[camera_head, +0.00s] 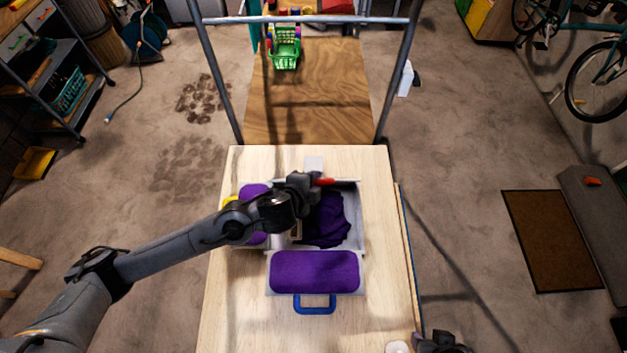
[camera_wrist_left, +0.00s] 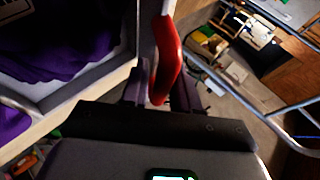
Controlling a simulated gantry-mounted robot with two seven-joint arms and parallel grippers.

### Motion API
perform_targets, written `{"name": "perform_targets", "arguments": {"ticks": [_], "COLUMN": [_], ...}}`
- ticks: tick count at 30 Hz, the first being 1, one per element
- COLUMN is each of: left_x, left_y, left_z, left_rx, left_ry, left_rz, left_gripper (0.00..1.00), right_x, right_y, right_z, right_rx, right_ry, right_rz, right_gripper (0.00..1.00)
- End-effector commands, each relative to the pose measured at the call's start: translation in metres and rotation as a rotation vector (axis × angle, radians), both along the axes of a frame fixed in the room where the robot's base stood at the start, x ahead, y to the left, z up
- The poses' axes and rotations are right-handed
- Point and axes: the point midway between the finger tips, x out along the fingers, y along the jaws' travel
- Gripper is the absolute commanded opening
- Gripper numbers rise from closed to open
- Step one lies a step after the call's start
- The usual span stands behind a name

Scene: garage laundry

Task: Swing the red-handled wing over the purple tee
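The folding board lies on the wooden table, with the dark purple tee (camera_head: 328,220) crumpled in its middle bay. The tee also shows in the left wrist view (camera_wrist_left: 55,45). The red handle (camera_head: 323,182) is at the board's far side; its wing shows only as a thin pale edge (camera_head: 347,181), seemingly raised. My left gripper (camera_head: 308,184) reaches across the board's left part. In the left wrist view the red handle (camera_wrist_left: 166,55) sits between its fingers (camera_wrist_left: 160,92), which look closed on it. My right gripper (camera_head: 442,342) is at the bottom right, cut off and dark.
A purple-padded wing with a blue handle (camera_head: 315,305) lies flat at the near side. Another purple pad with a yellow handle (camera_head: 230,201) is at the left, partly under my arm. The table (camera_head: 376,200) is bare at the right. A green basket (camera_head: 285,50) stands beyond the metal frame.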

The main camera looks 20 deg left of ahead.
Motion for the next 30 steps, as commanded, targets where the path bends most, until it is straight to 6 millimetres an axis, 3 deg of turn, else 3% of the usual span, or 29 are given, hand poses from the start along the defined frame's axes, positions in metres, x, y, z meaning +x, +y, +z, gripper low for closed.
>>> {"name": "perform_targets", "arguments": {"ticks": [18, 30], "left_x": [-0.072, -0.081], "left_y": [0.011, 0.013], "left_z": [0.054, 0.06], "left_rx": [0.003, 0.003], "left_ry": [0.004, 0.004], "left_rz": [-0.001, 0.0], "left_gripper": [0.29, 0.29], "right_x": [0.0, 0.0], "right_y": [0.002, 0.002], "right_z": [0.016, 0.017], "right_rx": [0.011, 0.009], "right_ry": [0.001, 0.0], "right_rz": [-0.007, -0.005], "right_gripper": [0.43, 0.43]}}
